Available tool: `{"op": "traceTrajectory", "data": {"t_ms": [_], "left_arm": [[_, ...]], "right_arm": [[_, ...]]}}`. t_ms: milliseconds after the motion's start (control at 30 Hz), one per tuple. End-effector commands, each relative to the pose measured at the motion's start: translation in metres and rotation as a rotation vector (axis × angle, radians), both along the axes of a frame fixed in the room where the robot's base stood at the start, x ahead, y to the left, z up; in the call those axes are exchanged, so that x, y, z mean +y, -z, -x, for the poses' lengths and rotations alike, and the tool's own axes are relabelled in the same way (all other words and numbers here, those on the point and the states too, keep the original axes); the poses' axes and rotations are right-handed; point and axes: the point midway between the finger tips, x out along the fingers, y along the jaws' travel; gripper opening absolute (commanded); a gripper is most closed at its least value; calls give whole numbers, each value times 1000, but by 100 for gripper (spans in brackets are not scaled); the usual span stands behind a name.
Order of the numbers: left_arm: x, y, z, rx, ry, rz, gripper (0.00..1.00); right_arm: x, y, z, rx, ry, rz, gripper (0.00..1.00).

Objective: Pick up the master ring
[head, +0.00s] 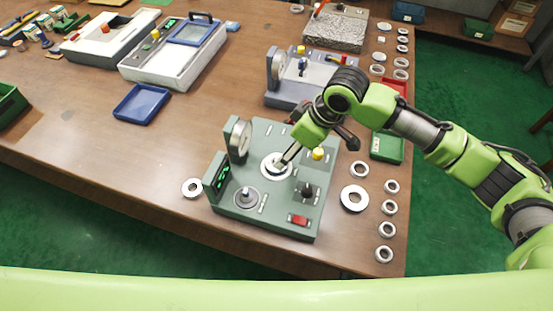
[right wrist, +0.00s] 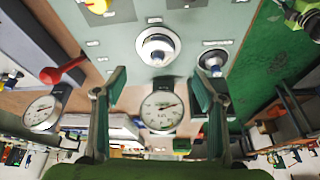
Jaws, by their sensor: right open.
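The green gauge fixture (head: 262,212) stands near the table's front edge. A pale ring (head: 266,173) sits on its round seat in the middle of the top; I cannot tell for sure that it is the master ring. In the right wrist view the ring (right wrist: 147,55) lies around a metal centre, beyond the fingertips. My right gripper (head: 286,161) is over this seat, pointing down. In the right wrist view my right gripper (right wrist: 158,82) has its fingers wide apart, with nothing between them. In the head view it partly hides the ring. My left gripper is not in view.
A dial gauge (head: 239,139) rises from the fixture, close to my right gripper; its dial (right wrist: 160,112) shows in the wrist view. A black knob (head: 307,189) and a second seat (head: 246,198) are nearby. Loose rings, including a large one (head: 345,203), lie to the right.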

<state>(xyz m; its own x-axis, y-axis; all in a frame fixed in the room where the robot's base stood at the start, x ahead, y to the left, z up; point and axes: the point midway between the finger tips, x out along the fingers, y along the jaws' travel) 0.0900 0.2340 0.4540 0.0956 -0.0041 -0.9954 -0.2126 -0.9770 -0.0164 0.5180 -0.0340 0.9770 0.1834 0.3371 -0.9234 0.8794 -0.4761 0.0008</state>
Motion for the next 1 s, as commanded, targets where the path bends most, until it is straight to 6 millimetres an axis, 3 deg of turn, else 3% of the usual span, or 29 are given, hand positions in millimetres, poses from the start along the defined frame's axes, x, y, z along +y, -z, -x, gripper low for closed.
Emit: {"op": "traceTrajectory", "data": {"t_ms": [100,200,567,733,1000], "left_arm": [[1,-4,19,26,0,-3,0],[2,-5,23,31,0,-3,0],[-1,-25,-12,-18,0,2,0],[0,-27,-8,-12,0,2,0],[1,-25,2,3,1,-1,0]], "right_arm": [[8,20,-4,3,0,1,64],[11,31,-6,2,1,0,64],[21,63,-14,2,1,1,64],[27,82,-17,0,0,1,64],[27,86,-18,-1,-1,1,64]]}}
